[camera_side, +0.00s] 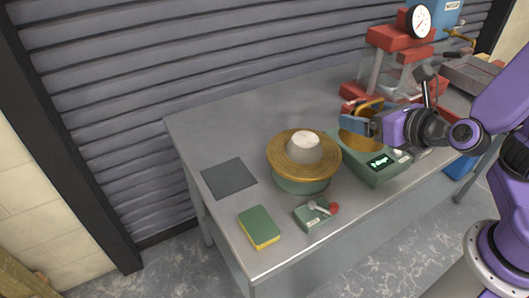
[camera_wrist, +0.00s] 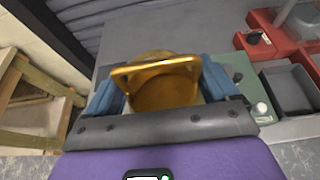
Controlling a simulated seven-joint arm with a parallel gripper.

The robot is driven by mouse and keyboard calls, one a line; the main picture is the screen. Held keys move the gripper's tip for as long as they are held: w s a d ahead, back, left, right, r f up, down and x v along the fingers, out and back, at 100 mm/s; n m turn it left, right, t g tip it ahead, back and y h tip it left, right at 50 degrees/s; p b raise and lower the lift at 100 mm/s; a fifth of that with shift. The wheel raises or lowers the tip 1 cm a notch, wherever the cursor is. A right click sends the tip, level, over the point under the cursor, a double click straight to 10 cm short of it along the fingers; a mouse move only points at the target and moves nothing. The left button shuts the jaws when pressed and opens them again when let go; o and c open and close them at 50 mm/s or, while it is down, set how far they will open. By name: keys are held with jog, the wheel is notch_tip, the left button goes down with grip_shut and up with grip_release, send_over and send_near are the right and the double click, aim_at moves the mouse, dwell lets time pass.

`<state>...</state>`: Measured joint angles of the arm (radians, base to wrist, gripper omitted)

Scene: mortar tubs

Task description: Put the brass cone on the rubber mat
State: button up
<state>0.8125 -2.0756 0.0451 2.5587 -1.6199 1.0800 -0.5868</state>
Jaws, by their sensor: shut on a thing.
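The brass cone (camera_side: 358,148) is a hollow golden mould with a looped handle. My gripper (camera_side: 359,124) is shut on it, and its blue fingers partly hide it in the side view. In the wrist view the cone (camera_wrist: 165,95) sits between the two fingers of my gripper (camera_wrist: 163,90), with the handle towards the camera. In the side view the cone is over the green scale; I cannot tell whether it touches it. The rubber mat (camera_side: 229,178) is a flat dark grey square, bare, at the left of the table.
Between mat and scale (camera_side: 382,176) stands a round brass flow table (camera_side: 280,167) with a pale mortar mound (camera_side: 304,147) on it. A green-yellow sponge (camera_side: 259,227) and a small green box (camera_side: 313,216) lie near the front edge. A red press (camera_side: 397,38) stands behind.

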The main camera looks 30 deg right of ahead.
jog(key=w+a+f, duration=0.5)
jog(key=w+a, duration=0.2)
jog(key=w+a+f, duration=0.6)
jog(key=w+a, duration=0.1)
jog(key=w+a+f, duration=0.6)
jog(key=w+a, duration=0.2)
jog(key=shift+f, duration=0.15)
jog(key=shift+w+a+f, duration=0.1)
jog(key=shift+w+f, duration=0.1)
jog(key=shift+f, duration=1.6)
jog(key=shift+f, duration=0.1)
jog(key=o, duration=1.1)
jog(key=shift+c, duration=0.2)
